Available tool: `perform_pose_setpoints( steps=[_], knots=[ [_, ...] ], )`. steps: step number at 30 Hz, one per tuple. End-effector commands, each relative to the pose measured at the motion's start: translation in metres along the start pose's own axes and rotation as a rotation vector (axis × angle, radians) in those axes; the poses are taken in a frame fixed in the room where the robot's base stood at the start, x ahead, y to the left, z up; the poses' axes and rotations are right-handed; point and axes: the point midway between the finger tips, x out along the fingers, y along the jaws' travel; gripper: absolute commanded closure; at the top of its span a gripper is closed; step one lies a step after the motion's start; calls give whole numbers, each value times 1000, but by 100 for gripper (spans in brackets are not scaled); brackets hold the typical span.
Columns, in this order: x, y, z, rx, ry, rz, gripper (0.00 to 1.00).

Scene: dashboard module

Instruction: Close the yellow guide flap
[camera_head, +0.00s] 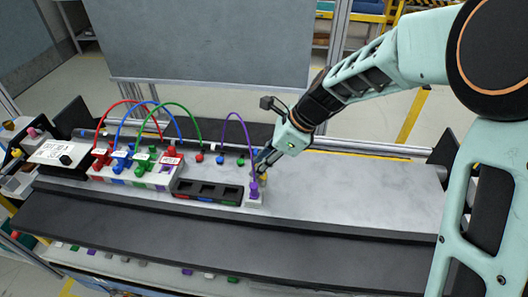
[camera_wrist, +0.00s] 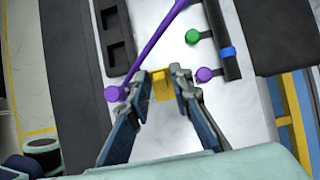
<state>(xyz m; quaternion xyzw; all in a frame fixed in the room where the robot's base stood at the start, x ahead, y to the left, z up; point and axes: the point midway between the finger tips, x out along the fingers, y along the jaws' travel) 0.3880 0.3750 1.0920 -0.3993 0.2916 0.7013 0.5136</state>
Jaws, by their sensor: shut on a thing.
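The yellow guide flap (camera_wrist: 162,85) shows in the wrist view as a small yellow block between my fingertips. My gripper (camera_wrist: 161,76) is shut on it, with one finger on each side. In the head view my gripper (camera_head: 262,164) reaches down to the module beside the purple cable (camera_head: 239,118), and only a bit of yellow shows under it. The purple cable (camera_wrist: 151,45) passes just left of and above the flap in the wrist view, ending at a round purple plug (camera_wrist: 112,93). The fingers hide part of the flap, and I cannot tell its angle.
Left of my gripper are a black tray with several slots (camera_head: 208,192) and a connector block (camera_head: 130,172) with red, blue and green looped cables. Green (camera_wrist: 193,36) and purple (camera_wrist: 204,74) knobs sit close to my right finger. The grey panel to the right (camera_head: 350,185) is clear.

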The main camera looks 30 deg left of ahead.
Motion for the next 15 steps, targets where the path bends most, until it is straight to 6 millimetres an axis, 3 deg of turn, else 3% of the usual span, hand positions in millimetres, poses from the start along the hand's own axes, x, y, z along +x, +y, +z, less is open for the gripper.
perform_pose_setpoints(
  steps=[15],
  knots=[
    [18, -1, 10, -7, 385, -2, 100]
  ],
)
